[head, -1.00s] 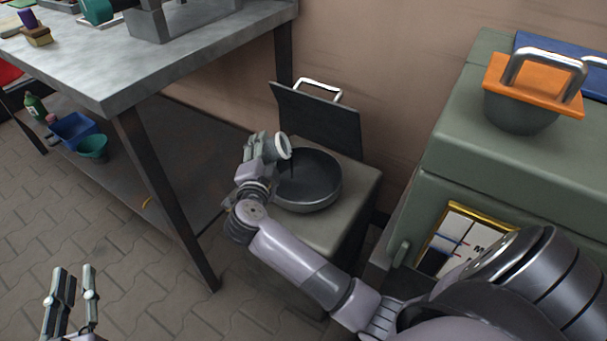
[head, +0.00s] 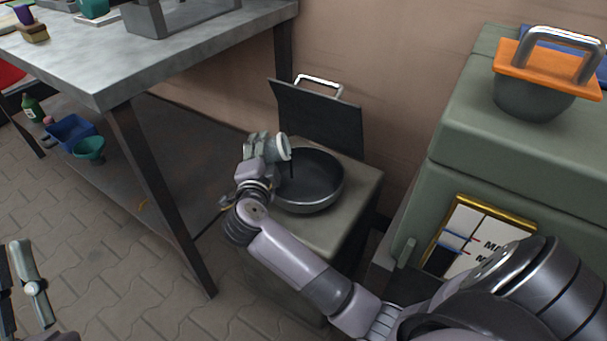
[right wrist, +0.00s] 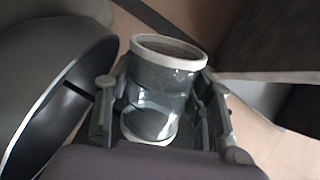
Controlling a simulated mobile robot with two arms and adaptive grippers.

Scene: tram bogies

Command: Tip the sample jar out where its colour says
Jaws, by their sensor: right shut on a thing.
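The sample jar (head: 283,147) is a clear, greyish jar with a white rim. My right gripper (head: 267,147) is shut on it and holds it tilted at the left side of a dark round pan (head: 318,190). A thin dark streak runs down from the jar's mouth towards the pan. In the right wrist view the jar (right wrist: 160,90) sits between the two fingers, its white rim up, with the pan's edge (right wrist: 60,100) at left. The colour of its contents is hard to tell. My left gripper (head: 20,285) is partly in view at lower left, its fingers apart and empty.
The pan rests on a grey-green stand with a raised dark flap (head: 318,115) behind it. A green cabinet (head: 510,160) at right bears an orange-topped bowl (head: 535,85) and a gold-framed chart (head: 470,240). A metal workbench (head: 150,60) stands at left, a blue bin (head: 70,132) on its shelf.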

